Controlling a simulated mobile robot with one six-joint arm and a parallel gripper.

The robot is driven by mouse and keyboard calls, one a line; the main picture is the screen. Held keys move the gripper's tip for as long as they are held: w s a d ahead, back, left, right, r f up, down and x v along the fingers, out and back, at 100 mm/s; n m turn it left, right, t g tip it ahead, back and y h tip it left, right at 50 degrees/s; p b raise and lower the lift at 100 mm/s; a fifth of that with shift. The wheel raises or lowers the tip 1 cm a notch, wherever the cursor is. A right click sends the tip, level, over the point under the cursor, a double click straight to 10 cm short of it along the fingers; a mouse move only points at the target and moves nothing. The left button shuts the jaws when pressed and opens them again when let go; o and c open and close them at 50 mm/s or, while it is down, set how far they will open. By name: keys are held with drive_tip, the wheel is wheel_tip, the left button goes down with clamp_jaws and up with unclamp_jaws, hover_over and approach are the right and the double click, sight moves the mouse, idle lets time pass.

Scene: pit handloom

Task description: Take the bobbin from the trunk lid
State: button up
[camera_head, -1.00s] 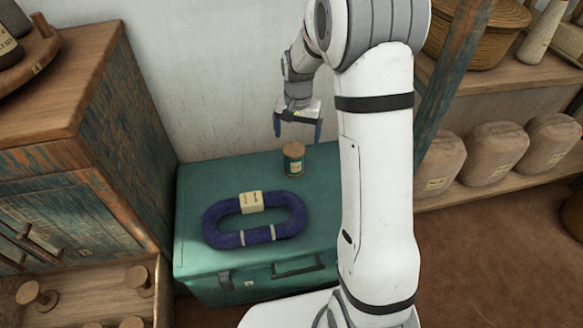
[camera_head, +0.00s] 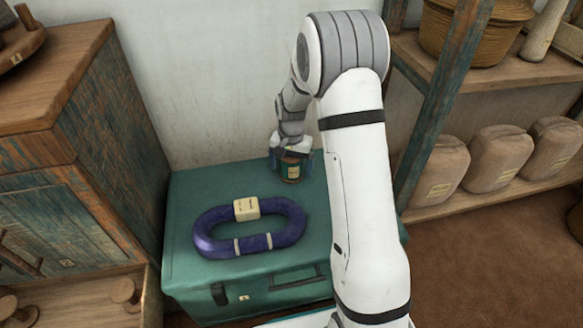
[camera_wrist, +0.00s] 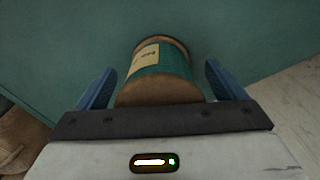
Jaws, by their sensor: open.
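The bobbin (camera_head: 292,172) stands upright on the green trunk lid (camera_head: 200,190), near its back edge. It has brown wooden ends, a teal middle and a pale label. My gripper (camera_head: 290,160) is lowered over it from above. In the wrist view the bobbin (camera_wrist: 160,75) lies between the two blue fingers of my open gripper (camera_wrist: 160,85), with a visible gap on each side. The lower part of the bobbin is partly hidden behind its top end in that view.
A blue-purple yarn hank (camera_head: 213,245) with a pale tag lies on the lid in front of the bobbin. A wooden cabinet (camera_head: 110,110) stands left of the trunk. A shelf post (camera_head: 440,95) and several wrapped bundles (camera_head: 500,153) are at the right.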

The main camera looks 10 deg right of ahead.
drive_tip(key=shift+r, duration=0.1)
drive_tip(key=c, duration=1.1)
